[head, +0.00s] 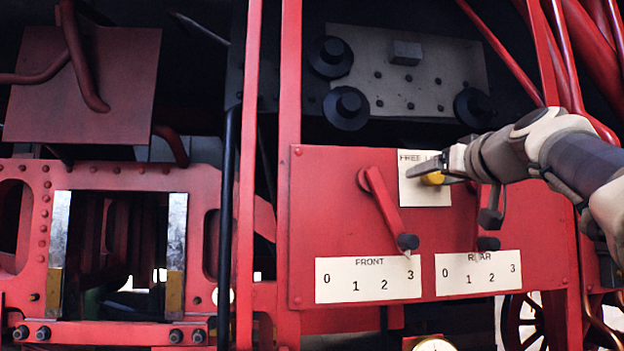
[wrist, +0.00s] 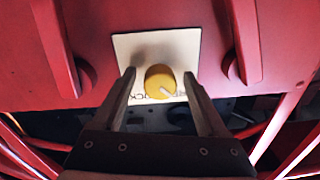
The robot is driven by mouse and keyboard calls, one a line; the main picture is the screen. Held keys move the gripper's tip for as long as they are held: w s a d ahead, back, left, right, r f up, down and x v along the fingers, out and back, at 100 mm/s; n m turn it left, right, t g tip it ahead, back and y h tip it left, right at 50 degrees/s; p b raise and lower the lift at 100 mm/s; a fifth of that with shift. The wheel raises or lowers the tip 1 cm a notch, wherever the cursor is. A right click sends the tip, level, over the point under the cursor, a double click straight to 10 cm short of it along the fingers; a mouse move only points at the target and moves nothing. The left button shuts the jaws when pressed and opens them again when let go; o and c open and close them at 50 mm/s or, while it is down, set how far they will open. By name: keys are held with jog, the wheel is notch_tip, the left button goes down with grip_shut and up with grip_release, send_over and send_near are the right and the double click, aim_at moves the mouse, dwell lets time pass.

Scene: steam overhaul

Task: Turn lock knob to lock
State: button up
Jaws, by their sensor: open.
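The yellow lock knob (wrist: 160,82) sits on a pale plate (wrist: 147,47) in the wrist view, with a white pointer line towards the picture's lower right. Part of the plate's lettering is at its lower edge there, left of and behind the knob. In the head view the plate (head: 426,193) reads "FREE" at its top left; the rest is hidden by my gripper. The knob (head: 434,179) shows partly there. My gripper (wrist: 160,78) is open, with one finger on each side of the knob and a visible gap to each.
The red panel (head: 330,200) also carries a front lever (head: 383,205) left of the knob and a rear lever (head: 490,215) on the right, near my wrist. FRONT (head: 368,279) and REAR (head: 478,273) scales sit below. Red bars frame the panel.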

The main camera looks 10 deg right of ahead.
grip_shut()
jog(key=shift+m, duration=0.3)
jog(key=m, duration=0.3)
jog(key=shift+a+m, duration=0.1)
jog(key=shift+m, duration=0.3)
jog(key=m, duration=0.4)
jog(key=shift+r+m, duration=0.1)
jog(key=shift+m, duration=0.2)
jog(key=m+p, duration=0.1)
jog(key=m, duration=0.3)
jog(key=shift+r+m, duration=0.1)
jog(key=shift+m, duration=0.2)
jog(key=shift+m+h+p, duration=0.3)
jog(key=shift+m+p, duration=0.7)
jog(key=shift+m, duration=1.4)
